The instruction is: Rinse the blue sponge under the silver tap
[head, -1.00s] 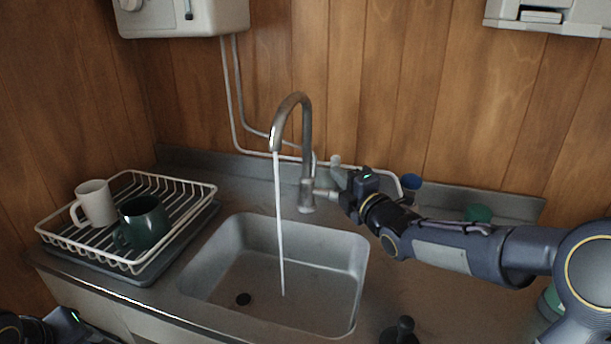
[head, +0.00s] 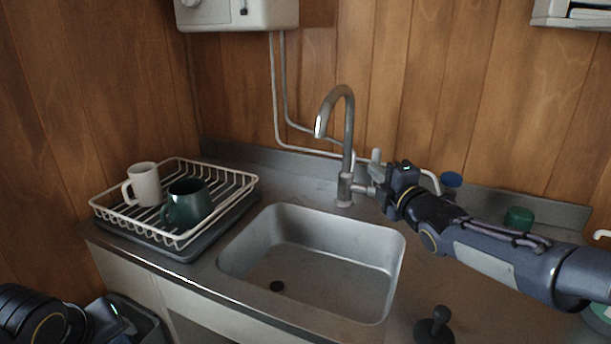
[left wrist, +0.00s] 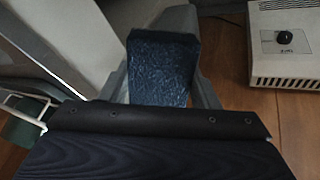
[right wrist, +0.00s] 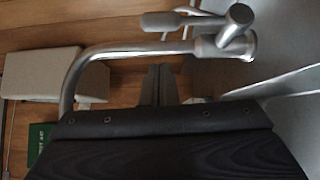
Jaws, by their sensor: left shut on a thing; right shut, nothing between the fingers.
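The silver tap (head: 348,130) stands behind the sink (head: 330,225), and no water comes from its spout. My right gripper (head: 378,188) is beside the tap's base and lever, shut with nothing between its fingers; whether it touches the tap I cannot tell. In the right wrist view the tap (right wrist: 120,50) crosses in front of the shut fingers (right wrist: 160,85). The dark blue sponge (left wrist: 162,72) is between the fingers of my left gripper (left wrist: 165,50), which is shut on it.
A white dish rack (head: 180,238) with a white mug (head: 143,184) and a dark green mug (head: 187,204) stands left of the sink. A dark plunger-like thing (head: 435,325) is at the front right. The sink basin is empty.

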